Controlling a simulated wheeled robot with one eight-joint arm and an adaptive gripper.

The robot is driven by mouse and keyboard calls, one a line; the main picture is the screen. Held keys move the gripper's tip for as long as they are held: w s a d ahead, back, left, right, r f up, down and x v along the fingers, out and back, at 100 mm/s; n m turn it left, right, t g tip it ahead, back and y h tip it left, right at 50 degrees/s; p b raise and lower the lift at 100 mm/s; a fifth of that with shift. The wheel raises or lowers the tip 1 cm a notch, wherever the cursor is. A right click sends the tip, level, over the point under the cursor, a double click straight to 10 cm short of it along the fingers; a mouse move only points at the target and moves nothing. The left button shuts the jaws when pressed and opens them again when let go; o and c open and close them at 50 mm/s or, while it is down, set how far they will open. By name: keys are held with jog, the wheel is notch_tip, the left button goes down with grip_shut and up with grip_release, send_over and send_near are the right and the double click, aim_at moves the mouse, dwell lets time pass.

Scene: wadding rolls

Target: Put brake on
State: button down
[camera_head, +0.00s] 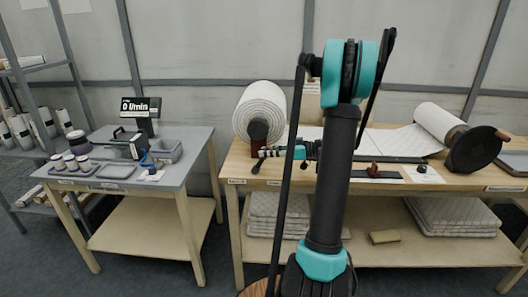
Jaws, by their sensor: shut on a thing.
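A thick white wadding roll (262,104) stands at the left of the wooden bench, with a dark reddish-brown hub (258,130) on its near end. My arm rises in front of the bench and hides part of it. My gripper (259,162) is low beside the front of this roll, just below the hub. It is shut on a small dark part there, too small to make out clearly. I cannot tell which part is the brake. A second white roll (437,120) lies at the right, with a large black disc (476,150) at its near end.
The wooden bench (455,176) also carries a brown knob (374,169) and a black knob (422,168). Folded white pads (452,214) lie on its lower shelf. A grey table (190,172) with a display (141,106) stands left, across a floor gap.

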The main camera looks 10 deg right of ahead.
jog(key=shift+s+d+f, duration=0.1)
jog(key=shift+d+f, duration=0.05)
jog(key=shift+d, duration=0.05)
dwell(0.4)
jog(key=c, duration=1.3)
grip_release()
jog(key=shift+d, duration=0.15)
jog(key=v, duration=1.1)
jog(key=shift+s+d+f, duration=0.2)
jog(key=shift+d, duration=0.2)
jog(key=shift+a, duration=0.1)
